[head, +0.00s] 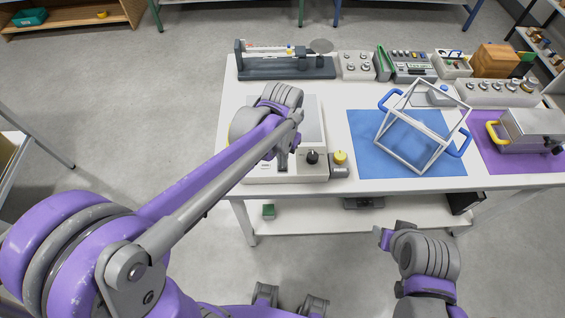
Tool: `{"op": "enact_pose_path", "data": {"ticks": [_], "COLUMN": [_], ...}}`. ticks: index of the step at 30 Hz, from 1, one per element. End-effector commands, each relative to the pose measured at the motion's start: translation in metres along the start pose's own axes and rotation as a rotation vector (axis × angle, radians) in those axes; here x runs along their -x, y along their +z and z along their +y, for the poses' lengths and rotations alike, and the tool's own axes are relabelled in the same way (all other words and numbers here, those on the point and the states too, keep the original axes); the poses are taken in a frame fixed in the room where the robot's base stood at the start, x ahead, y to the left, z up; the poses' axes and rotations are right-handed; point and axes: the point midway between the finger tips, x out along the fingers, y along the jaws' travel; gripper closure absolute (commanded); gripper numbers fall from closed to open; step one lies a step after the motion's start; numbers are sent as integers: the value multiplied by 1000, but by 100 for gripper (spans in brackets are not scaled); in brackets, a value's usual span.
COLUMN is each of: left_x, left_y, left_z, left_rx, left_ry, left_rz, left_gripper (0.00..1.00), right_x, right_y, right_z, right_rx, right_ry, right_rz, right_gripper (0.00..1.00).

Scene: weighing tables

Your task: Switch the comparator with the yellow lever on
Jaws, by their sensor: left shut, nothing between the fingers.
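A pale flat bench device (257,176) stands at the left front of the white table, with a black knob (312,157) on its front. A yellow knob-like part (340,157) sits at its right front corner, above a small grey block; I take it for the yellow lever, but its position is too small to read. My left arm hides much of the device. My right gripper (382,238) is in front of the table, apart from everything; its opening is unclear.
A wire cube frame with blue handles (420,128) stands on a blue mat (365,165). A metal box with a yellow handle (532,130) rests on a purple mat (490,163).

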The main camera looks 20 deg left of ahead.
Motion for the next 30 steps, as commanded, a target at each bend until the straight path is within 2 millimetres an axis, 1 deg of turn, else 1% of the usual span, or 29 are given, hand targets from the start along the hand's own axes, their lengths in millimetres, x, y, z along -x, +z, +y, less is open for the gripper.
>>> {"op": "enact_pose_path", "data": {"ticks": [30], "left_x": [-16], "left_y": [0], "left_z": [0], "left_rx": [0], "left_ry": [0], "left_rz": [0], "left_gripper": [100], "right_x": [-10], "right_y": [10], "right_z": [0], "right_rx": [0], "right_ry": [0], "right_rz": [-8], "right_gripper": [50]}}
